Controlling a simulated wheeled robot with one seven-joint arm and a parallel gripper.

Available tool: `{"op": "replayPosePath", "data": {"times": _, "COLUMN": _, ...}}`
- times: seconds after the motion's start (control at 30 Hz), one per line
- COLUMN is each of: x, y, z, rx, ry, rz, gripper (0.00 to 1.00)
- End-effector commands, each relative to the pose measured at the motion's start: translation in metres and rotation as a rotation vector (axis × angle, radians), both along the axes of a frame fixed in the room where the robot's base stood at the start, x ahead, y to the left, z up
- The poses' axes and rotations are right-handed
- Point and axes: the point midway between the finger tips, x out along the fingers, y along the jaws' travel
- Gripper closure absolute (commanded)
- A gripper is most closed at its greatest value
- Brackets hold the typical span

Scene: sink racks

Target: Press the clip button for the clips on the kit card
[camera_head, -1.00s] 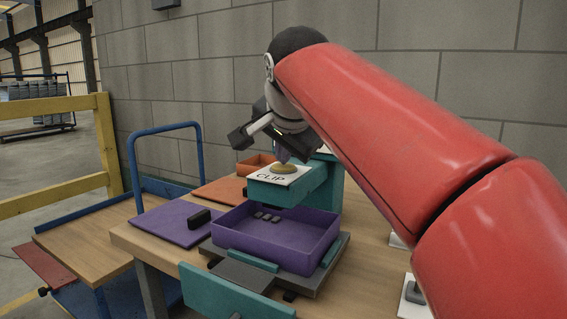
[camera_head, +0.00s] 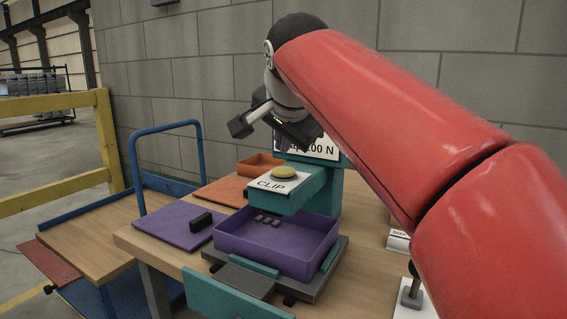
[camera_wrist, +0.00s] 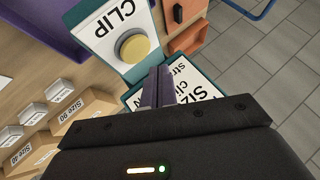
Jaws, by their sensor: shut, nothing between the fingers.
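The round yellow clip button (camera_head: 283,173) sits on the teal dispenser arm beside a white "CLIP" label (camera_head: 268,184). The wrist view also shows the button (camera_wrist: 134,47) uncovered. My gripper (camera_head: 284,144) is shut and empty, above and behind the button, apart from it. Its purple fingers (camera_wrist: 163,88) point toward the printed white card (camera_wrist: 188,88) on the teal stand. That card reads in part "Size", "clips" and "str"; the fingers hide some of it. Several small dark clips (camera_head: 267,220) lie in the purple tray (camera_head: 290,257) below the dispenser.
An orange bin (camera_head: 259,165) stands behind. Several boxes with size labels (camera_wrist: 32,113) stand on the table in the wrist view. A block wall closes the back.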

Motion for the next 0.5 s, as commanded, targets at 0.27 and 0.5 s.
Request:
{"op": "replayPosePath", "data": {"times": 0.27, "x": 0.001, "y": 0.0, "z": 0.03, "rx": 0.0, "ry": -0.001, "rz": 0.0, "gripper": 1.0}}
{"op": "replayPosePath", "data": {"times": 0.5, "x": 0.0, "y": 0.0, "z": 0.034, "rx": -0.001, "ry": 0.001, "rz": -0.001, "gripper": 1.0}}
